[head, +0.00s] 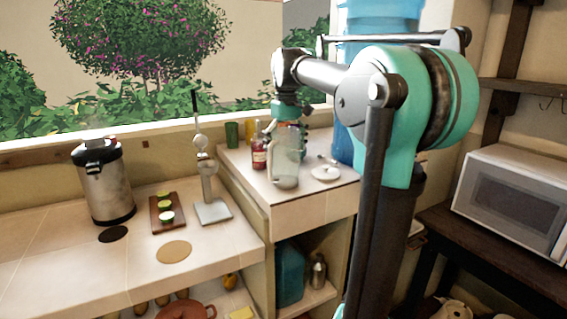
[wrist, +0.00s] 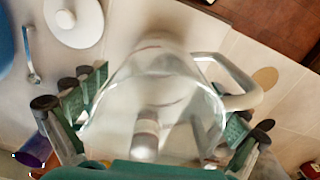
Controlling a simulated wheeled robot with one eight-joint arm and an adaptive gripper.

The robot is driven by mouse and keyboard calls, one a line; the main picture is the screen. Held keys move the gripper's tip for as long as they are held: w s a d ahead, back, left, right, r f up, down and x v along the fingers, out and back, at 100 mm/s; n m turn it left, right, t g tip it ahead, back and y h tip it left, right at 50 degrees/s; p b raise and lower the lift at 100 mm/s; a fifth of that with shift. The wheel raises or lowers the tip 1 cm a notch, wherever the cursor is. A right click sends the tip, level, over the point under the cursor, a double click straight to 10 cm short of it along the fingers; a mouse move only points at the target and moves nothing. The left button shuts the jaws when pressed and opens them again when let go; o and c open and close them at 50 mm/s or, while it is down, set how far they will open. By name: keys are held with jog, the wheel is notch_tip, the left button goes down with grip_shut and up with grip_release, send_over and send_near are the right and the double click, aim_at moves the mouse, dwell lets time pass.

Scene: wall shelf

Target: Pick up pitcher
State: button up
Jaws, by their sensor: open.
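The pitcher (head: 287,168) is clear glass with a handle on its left side, and stands upright on the raised tiled counter in the head view. My gripper (head: 290,116) points down right over its top. In the wrist view the pitcher (wrist: 160,75) fills the middle, with its handle to the right. My gripper (wrist: 155,120) is open, with green-padded fingers on the left and right sides of the pitcher. I cannot tell whether any finger touches the glass. The upper part of the pitcher is partly hidden by my gripper in the head view.
A red bottle (head: 259,154) stands close on the left, with a green cup (head: 232,134) behind it. A white lid (head: 325,173) and a spoon (wrist: 30,62) lie on the other side. A big blue water jug (head: 350,120) stands behind.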

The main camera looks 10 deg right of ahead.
jog(key=shift+c, duration=0.4)
jog(key=c, duration=1.4)
jog(key=shift+o, duration=0.2)
jog(key=shift+r, duration=0.1)
